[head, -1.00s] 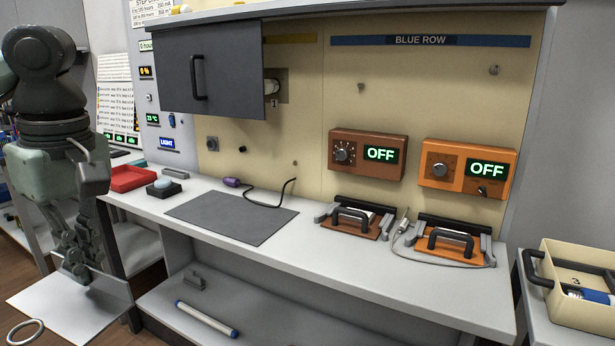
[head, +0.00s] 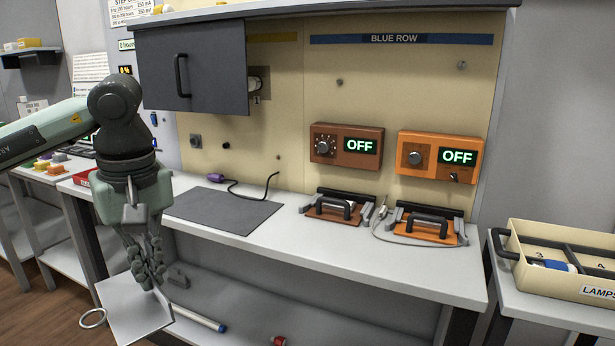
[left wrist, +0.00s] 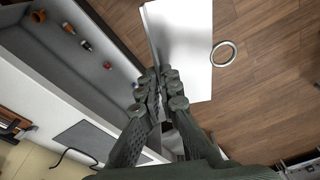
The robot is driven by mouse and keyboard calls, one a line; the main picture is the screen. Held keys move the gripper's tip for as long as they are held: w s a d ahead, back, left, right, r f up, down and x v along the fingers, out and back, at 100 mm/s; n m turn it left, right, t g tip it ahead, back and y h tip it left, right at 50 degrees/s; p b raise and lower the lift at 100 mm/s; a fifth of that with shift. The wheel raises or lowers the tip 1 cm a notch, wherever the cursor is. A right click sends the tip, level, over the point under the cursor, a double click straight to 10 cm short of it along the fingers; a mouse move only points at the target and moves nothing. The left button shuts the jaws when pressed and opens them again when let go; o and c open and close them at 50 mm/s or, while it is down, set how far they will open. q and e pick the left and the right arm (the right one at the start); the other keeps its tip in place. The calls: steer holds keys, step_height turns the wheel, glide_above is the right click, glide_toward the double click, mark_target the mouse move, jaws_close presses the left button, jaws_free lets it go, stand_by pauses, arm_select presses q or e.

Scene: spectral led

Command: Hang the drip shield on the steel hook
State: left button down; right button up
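The drip shield appears to be the pale flat plate (head: 132,310) at the lower left of the head view. It also shows in the left wrist view (left wrist: 184,45). A light ring (head: 92,318) sits at the plate's edge and also shows in the left wrist view (left wrist: 223,53); I cannot clearly see how it joins the plate. My left gripper (head: 150,278) is shut on the plate's edge, with the plate hanging in front of the bench. Small metal pegs (head: 339,82) (head: 462,65) stick out of the beige panel; I cannot tell which is the steel hook. My right gripper is not in view.
The bench (head: 270,262) holds a grey mat (head: 222,210) and two devices with black handles (head: 338,206) (head: 428,222). Two OFF boxes (head: 346,145) (head: 440,157) and a dark cabinet door (head: 200,72) stand out from the panel. A lamp crate (head: 530,275) is at right.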

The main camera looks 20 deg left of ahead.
arm_select(q)
steer(key=w+d+f+m, duration=0.6)
steer(key=d+f, duration=0.1)
steer(key=d, duration=0.2)
steer(key=w+d+f+m+h, duration=0.1)
steer(key=w+d+f+m, duration=0.6)
steer(key=d, duration=0.3)
steer(key=shift+f+m+t, duration=0.3)
steer(key=shift+f+t, duration=0.1)
steer(key=shift+f, duration=0.05)
